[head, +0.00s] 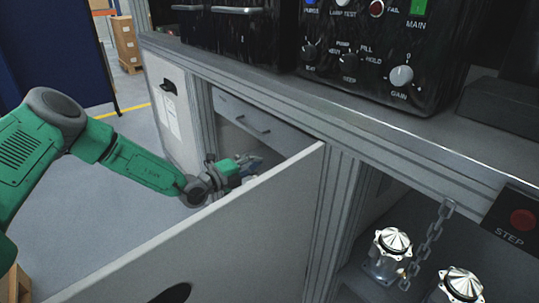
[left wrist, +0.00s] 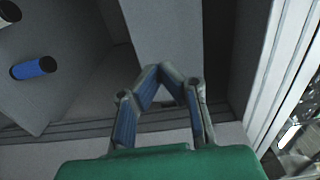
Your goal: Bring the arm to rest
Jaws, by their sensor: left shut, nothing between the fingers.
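My left arm, green and grey, comes in from the left in the head view. My left gripper (head: 250,164) is by the cabinet opening, behind the top edge of a large grey panel (head: 240,225), which hides part of the wrist. In the left wrist view its fingers (left wrist: 168,70) meet at the tips, shut and empty, in front of grey cabinet surfaces. I cannot tell whether it touches anything. My right gripper does not show.
A drawer (head: 255,122) sits under the worktop (head: 290,85), close to the left gripper. A black control unit (head: 375,45) stands on top. Two shiny housings (head: 392,243) and (head: 462,285) and a chain (head: 432,235) are at lower right. Open floor lies at left.

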